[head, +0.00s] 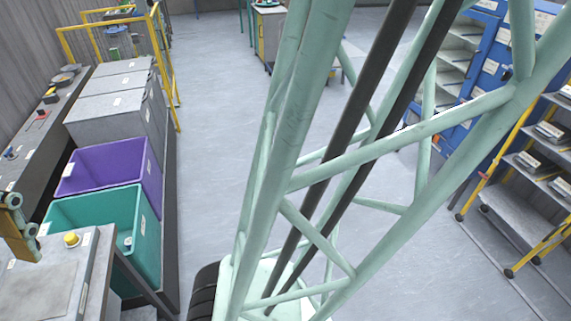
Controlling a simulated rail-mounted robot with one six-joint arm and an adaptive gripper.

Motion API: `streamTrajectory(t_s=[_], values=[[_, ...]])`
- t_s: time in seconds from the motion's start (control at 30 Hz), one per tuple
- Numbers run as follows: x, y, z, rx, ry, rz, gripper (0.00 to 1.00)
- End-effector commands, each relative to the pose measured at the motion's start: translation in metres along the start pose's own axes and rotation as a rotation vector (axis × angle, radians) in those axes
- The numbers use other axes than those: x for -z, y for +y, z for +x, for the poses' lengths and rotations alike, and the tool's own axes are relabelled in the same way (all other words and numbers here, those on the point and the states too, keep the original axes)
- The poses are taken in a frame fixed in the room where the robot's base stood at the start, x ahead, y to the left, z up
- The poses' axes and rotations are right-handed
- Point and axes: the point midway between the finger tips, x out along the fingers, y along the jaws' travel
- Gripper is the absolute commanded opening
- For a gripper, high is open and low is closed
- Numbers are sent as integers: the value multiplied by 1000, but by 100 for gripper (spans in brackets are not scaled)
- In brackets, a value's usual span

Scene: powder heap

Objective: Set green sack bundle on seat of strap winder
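I cannot make out the green sack bundle in the head view. I also cannot pick out the strap winder or its seat with certainty. My gripper does not show in the head view. A pale green truss, which seems to be part of my own body, crosses the middle and right and hides part of the floor and the room behind it.
At left stand a teal bin (92,212) with a small object inside, a purple bin (105,168) and grey lidded boxes (115,85). Yellow rails (160,60) stand beyond. Blue cabinets (490,70) and shelves stand right. The central floor (215,130) is clear.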

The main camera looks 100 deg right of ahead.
Motion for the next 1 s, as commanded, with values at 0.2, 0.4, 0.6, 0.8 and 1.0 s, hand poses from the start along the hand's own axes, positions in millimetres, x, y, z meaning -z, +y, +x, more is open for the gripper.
streamTrajectory(t_s=[0.2,0.4,0.6,0.8,1.0], values=[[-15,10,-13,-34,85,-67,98],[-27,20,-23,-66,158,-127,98],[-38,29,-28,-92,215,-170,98],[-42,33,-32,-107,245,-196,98],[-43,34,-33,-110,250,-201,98]])
